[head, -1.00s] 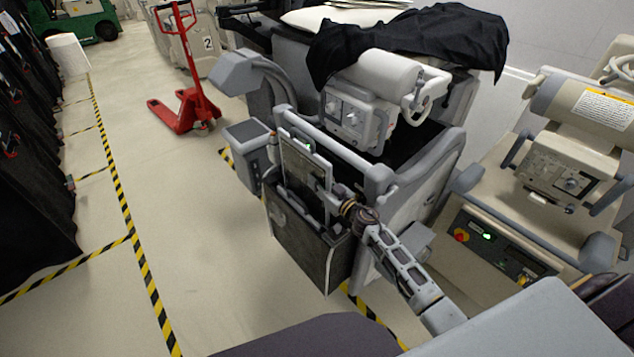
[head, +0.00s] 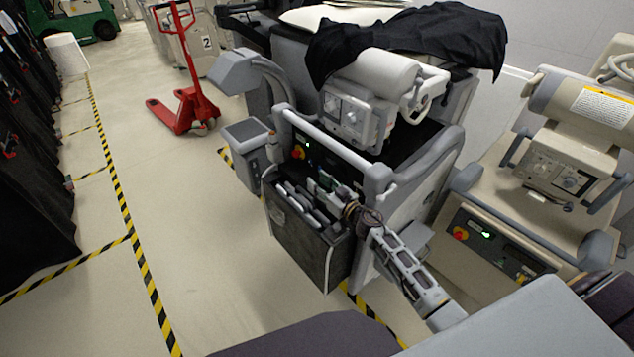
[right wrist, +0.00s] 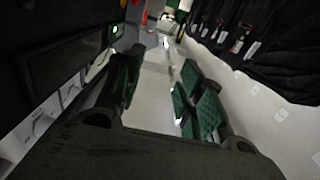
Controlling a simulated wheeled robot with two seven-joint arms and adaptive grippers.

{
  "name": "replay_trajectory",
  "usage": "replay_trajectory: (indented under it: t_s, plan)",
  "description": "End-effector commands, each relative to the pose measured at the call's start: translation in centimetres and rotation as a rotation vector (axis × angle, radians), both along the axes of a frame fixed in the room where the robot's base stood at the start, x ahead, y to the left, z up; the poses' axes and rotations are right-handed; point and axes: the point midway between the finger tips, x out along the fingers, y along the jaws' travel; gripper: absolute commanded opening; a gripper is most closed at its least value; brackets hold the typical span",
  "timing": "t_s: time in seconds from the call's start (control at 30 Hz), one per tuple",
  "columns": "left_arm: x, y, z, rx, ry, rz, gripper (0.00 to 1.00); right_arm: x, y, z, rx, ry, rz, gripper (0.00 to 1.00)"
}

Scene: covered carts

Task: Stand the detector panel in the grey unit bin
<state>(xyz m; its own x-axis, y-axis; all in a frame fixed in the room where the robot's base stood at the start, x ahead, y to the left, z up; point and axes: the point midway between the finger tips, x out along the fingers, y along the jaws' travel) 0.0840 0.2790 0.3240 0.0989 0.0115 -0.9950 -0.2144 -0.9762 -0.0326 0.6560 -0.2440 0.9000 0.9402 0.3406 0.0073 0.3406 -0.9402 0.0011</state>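The grey unit bin (head: 300,243) hangs on the near end of the grey cart unit. Several grey slab-like pieces with light edges (head: 298,203) stand in its top opening. The detector panel no longer shows above the rim; I cannot single it out with certainty among these pieces. My right gripper (head: 322,184) is at the bin's top, near its right rear side. In the right wrist view my right gripper (right wrist: 160,95) has its green-padded fingers wide apart, with pale floor showing between them. My left gripper is not in view.
The grey cart unit (head: 400,215) carries a control panel with a green light, and a black cloth (head: 415,40) lies over its top. A beige cart (head: 490,230) stands close at the right. A red pallet jack (head: 185,105) stands behind. The floor left of the bin is clear.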

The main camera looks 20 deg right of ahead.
Motion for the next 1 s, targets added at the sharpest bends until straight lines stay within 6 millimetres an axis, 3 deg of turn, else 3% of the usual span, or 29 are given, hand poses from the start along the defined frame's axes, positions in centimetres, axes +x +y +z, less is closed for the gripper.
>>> replay_trajectory:
  t_s: [1.0]
  plan:
    - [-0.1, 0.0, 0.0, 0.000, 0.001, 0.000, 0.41, -8.2, -3.0, 0.0, 0.001, -0.001, 0.000, 0.38]
